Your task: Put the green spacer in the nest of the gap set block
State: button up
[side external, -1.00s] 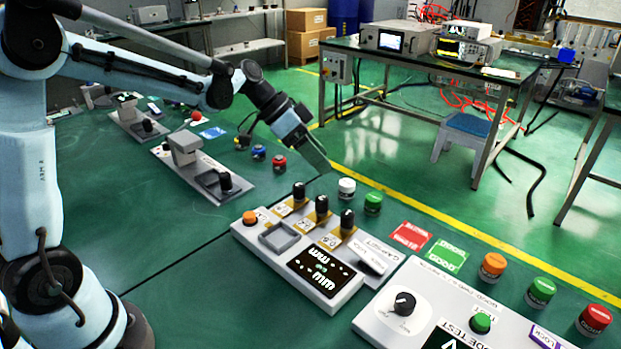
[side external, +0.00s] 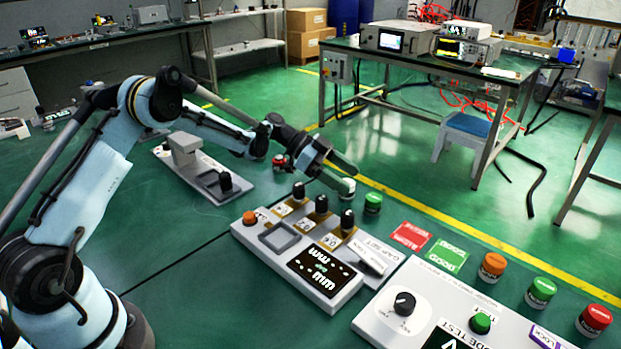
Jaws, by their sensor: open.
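A green spacer (side external: 372,203), a short cylinder with a pale band, stands upright on the green bench behind the gap set block (side external: 345,297). A white spacer (side external: 346,188) stands just left of it. The nest (side external: 280,237), a raised square frame, is at the left of the block's top and looks empty. My gripper (side external: 349,179) is open, its fingers slanting down to the right. The fingertips are at the white spacer and overlap it in view; I cannot tell whether they touch it. They are apart from the green spacer.
Several black knobs (side external: 321,206) stand along the block's back edge. A diode test block (side external: 405,325) is at the front right, with orange, green (side external: 540,292) and red cylinders behind it. Red and green cards (side external: 411,236) lie flat between. A red cylinder (side external: 279,161) is behind my wrist.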

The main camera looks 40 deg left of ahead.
aim_at(371, 197)
jog(key=shift+s+x, duration=0.2)
jog(key=shift+x, duration=3.5)
grip_shut()
